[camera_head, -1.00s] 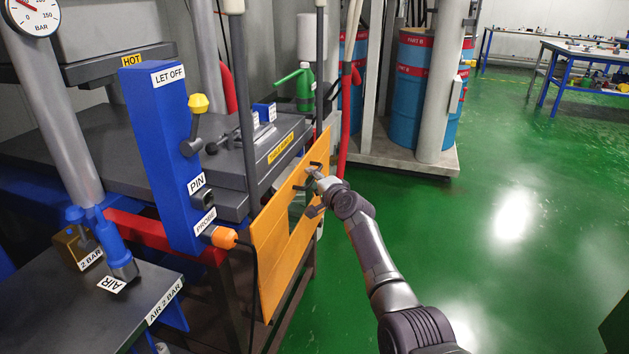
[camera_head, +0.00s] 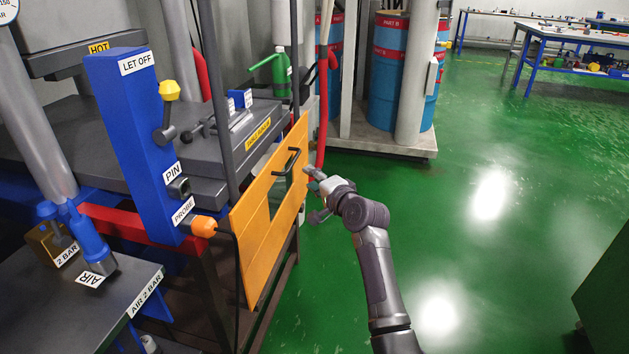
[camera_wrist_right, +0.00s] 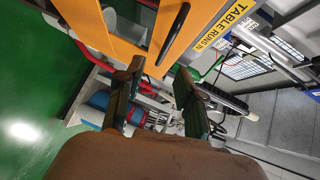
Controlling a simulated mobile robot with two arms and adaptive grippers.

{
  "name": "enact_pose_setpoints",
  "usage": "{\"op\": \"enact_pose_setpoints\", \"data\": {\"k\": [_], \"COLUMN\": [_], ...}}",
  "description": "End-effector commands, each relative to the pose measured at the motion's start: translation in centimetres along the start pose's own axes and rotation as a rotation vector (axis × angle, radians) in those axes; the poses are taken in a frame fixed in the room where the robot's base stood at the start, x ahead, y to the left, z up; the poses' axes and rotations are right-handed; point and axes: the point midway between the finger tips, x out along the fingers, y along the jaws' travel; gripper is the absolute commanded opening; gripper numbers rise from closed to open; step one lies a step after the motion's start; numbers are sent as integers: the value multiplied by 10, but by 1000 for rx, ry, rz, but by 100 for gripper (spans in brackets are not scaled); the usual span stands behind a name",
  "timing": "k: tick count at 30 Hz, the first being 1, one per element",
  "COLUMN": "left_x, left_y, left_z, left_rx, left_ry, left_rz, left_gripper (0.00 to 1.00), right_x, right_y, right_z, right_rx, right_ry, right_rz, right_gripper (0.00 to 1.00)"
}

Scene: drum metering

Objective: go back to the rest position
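My right gripper (camera_head: 316,190) is to the right of the orange panel (camera_head: 247,228), a little apart from the panel's black handle (camera_head: 288,162). In the right wrist view its two fingers (camera_wrist_right: 158,100) are spread with nothing between them. That view also shows the orange panel (camera_wrist_right: 112,38) and the black handle (camera_wrist_right: 174,34) beyond the fingertips. The panel stands upright in front of the machine and has a window opening. My left gripper is not in either view.
A blue LET OFF post (camera_head: 130,140) with a yellow knob and an orange probe plug (camera_head: 204,227) stands left of the panel. Blue drums (camera_head: 387,75) stand at the back. Green floor (camera_head: 490,240) is clear to the right. A dark green block (camera_head: 607,285) is at the right edge.

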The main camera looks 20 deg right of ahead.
Motion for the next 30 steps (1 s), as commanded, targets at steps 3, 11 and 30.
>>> {"op": "enact_pose_setpoints", "data": {"k": [3, 11, 30], "left_x": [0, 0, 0], "left_y": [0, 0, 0], "left_z": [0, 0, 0], "left_rx": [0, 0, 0], "left_ry": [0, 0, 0], "left_rz": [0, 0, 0], "left_gripper": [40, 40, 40], "right_x": [-6, -6, -93], "right_y": [0, 0, 205], "right_z": [0, 0, 76], "right_rx": [-1, 0, -519], "right_ry": [1, 0, -206], "right_rz": [-1, 0, 413], "right_gripper": [37, 37, 37]}}
